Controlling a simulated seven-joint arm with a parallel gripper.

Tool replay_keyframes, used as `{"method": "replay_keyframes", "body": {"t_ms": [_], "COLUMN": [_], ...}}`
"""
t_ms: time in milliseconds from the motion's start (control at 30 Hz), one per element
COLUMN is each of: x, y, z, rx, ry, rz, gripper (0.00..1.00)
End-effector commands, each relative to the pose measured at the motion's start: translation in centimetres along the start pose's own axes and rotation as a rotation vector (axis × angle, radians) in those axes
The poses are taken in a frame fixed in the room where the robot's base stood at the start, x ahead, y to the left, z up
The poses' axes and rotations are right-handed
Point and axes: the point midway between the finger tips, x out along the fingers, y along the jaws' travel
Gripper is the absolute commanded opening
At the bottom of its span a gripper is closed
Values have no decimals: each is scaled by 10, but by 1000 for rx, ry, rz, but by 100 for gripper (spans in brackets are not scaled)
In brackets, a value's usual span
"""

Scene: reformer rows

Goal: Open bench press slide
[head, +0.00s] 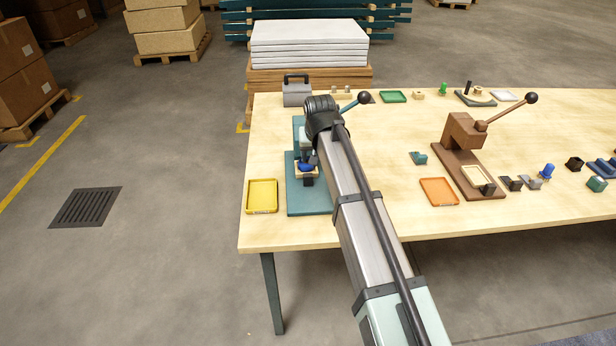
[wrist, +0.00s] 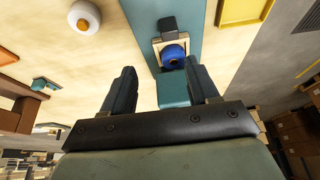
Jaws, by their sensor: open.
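The teal bench press (head: 310,203) stands at the table's left end, partly hidden behind my arm; its lever ends in a black knob (head: 364,98). Its pale slide (wrist: 157,48) has a dark handle (wrist: 168,24) at one end and a blue round piece (wrist: 174,57) on it. In the head view the dark handle (head: 308,181) shows at the front of the press. My gripper (wrist: 160,66) is open and empty. In the wrist view, its fingers point toward the press, with a teal block of the press (wrist: 173,90) between them. I cannot tell whether they touch anything.
A yellow tray (head: 262,196) lies left of the press. A brown press (head: 465,133), an orange tray (head: 438,192) and several small parts stand to the right. A grey box (head: 297,93) stands behind. A white round piece (wrist: 84,16) lies on the table.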

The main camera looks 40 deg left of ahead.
Motion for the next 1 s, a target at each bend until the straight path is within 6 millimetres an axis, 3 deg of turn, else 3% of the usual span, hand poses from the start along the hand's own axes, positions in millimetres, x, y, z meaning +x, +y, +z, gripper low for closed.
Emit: {"method": "replay_keyframes", "body": {"t_ms": [100,267,1000], "x": [-1,8,122], "y": [-15,-18,-18], "z": [2,3,3], "rx": [-18,-22,-21], "ry": [-4,-6,-7], "rz": [-3,-3,-4], "gripper": [60,60,60]}}
